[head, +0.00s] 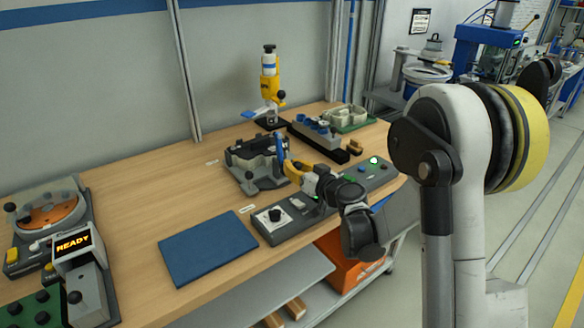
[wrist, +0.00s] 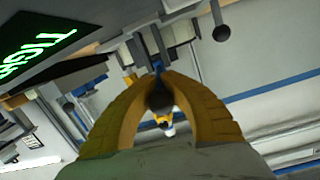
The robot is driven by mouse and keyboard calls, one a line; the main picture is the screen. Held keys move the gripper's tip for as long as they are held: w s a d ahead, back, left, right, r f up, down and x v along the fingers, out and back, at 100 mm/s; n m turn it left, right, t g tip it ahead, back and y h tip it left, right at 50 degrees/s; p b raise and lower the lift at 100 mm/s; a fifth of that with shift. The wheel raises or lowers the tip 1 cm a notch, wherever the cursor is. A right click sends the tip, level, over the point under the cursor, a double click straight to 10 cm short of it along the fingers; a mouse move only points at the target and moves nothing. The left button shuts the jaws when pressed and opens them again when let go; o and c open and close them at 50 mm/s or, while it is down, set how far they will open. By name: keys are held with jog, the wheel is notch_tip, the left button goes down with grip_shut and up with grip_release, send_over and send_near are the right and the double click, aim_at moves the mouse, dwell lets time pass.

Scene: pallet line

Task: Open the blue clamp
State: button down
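The blue clamp shows as an upright blue handle (head: 279,147) on a dark grey fixture (head: 246,178) in the middle of the bench. My gripper (head: 286,164) reaches in from the right, its yellow fingers at the handle. In the wrist view the fingertips (wrist: 165,74) come together, and the narrow blue handle (wrist: 157,66) shows right between them. The fingers look closed on it; the exact contact is partly hidden. A dark display (wrist: 38,50) there shows green letters starting "TIGH", cut off at the edge.
A control box with a black knob (head: 273,216) and a button panel (head: 374,172) line the front edge under my arm. A blue mat (head: 207,246) lies left. A yellow press (head: 269,85) and a rack with blue parts (head: 317,133) stand behind. Bare bench lies left of the fixture.

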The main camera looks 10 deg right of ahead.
jog(key=shift+w+r, duration=0.1)
jog(key=c, duration=1.5)
grip_release()
jog(key=v, duration=1.2)
jog(key=shift+a, duration=0.1)
